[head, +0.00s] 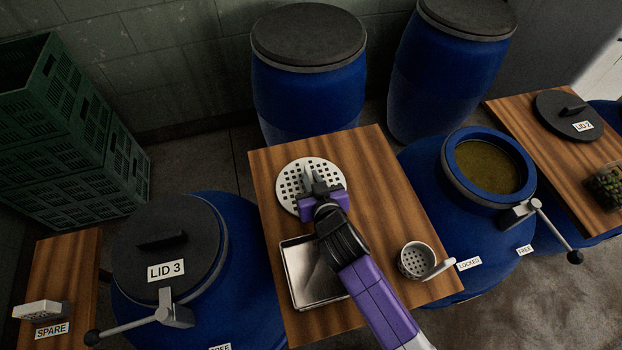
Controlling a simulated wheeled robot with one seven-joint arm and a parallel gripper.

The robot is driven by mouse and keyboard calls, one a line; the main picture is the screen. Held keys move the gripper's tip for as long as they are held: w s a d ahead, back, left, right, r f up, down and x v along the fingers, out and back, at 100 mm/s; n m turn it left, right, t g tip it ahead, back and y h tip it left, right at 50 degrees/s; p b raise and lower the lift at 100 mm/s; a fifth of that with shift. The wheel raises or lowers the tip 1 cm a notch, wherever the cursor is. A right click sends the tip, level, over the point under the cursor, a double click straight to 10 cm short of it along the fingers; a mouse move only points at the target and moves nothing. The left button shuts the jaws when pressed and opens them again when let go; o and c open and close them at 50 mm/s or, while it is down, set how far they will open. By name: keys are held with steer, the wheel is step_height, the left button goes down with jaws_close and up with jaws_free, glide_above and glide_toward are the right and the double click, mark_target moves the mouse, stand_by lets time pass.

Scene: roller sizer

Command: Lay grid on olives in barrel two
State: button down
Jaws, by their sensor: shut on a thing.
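The grid (291,184) is a pale round plate with square holes and a raised handle. It is over the far part of the middle wooden table; whether it touches the wood I cannot tell. My gripper (314,184) is above it, shut on its handle, and hides part of its right side. The open blue barrel (455,215) stands right of this table, with murky olive-brown contents (488,166) inside its round mouth. Single olives cannot be made out. The lid marked LID 2 (556,108) lies on the right wooden table.
A metal tray (297,262) and a perforated cup with a handle (413,262) are on the middle table. A lever (548,228) sticks out from the open barrel's front, near LOCKED and FREE labels. The barrel with LID 3 (150,245) is at left. Closed barrels (308,90) stand behind.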

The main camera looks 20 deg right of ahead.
steer(key=shift+f, duration=0.15)
steer(key=shift+f, duration=0.2)
steer(key=c, duration=1.4)
jaws_free()
steer(key=shift+r, duration=0.15)
steer(key=b+v, duration=0.1)
steer(key=v, duration=1.1)
